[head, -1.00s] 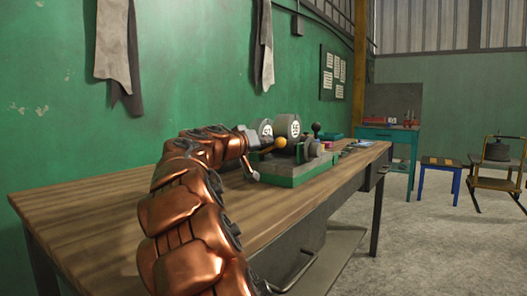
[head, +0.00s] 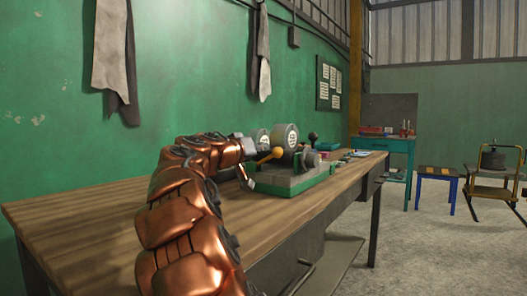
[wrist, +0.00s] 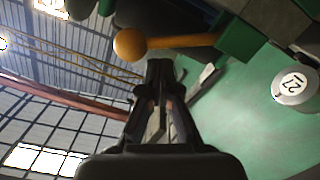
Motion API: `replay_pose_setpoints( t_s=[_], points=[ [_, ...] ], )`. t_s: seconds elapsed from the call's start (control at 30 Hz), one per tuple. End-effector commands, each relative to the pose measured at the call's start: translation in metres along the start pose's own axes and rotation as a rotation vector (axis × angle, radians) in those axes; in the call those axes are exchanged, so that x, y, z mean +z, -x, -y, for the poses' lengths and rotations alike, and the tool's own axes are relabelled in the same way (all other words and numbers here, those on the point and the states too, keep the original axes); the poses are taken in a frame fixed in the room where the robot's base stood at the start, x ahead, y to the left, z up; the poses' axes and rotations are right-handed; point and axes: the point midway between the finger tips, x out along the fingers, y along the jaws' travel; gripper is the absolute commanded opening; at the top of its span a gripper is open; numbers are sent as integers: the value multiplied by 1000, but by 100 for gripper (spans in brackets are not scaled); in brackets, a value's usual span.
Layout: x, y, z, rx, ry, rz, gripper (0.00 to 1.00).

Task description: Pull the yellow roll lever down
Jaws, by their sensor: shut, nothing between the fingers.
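The yellow roll lever (head: 277,152) has a round orange-yellow ball end and a thin shaft. It is on the grey and green machine (head: 290,184) on the bench. In the wrist view its ball (wrist: 130,44) and shaft run across the top of the picture, just beyond my fingertips. My gripper (wrist: 158,68) is shut and empty, its tips close to the shaft near the ball. I cannot tell whether they touch it. In the head view my gripper (head: 250,146) is at the machine's left side, beside the lever, and partly hides the machine.
A numbered drum (head: 285,136) stands on the machine, and a dark knob (head: 312,136) is right of it. A numbered white cap (wrist: 294,86) shows in the wrist view. The wooden bench (head: 95,208) is clear at the left. A green wall (head: 60,100) stands behind.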

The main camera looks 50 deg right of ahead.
Motion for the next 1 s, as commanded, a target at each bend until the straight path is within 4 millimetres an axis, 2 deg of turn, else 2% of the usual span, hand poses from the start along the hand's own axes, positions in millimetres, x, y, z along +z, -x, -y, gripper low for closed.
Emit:
replay_pose_setpoints(
  t_s=[0.03,0.23,0.53,0.8,1.0],
  points=[
    [-10,3,-1,-3,-1,-4,0],
    [-32,12,-1,-9,-3,-10,0],
    [-29,37,-2,-4,2,-7,0],
    [-30,79,-2,-5,2,-9,0],
    [-29,102,-2,-4,1,-8,0]
  ],
)
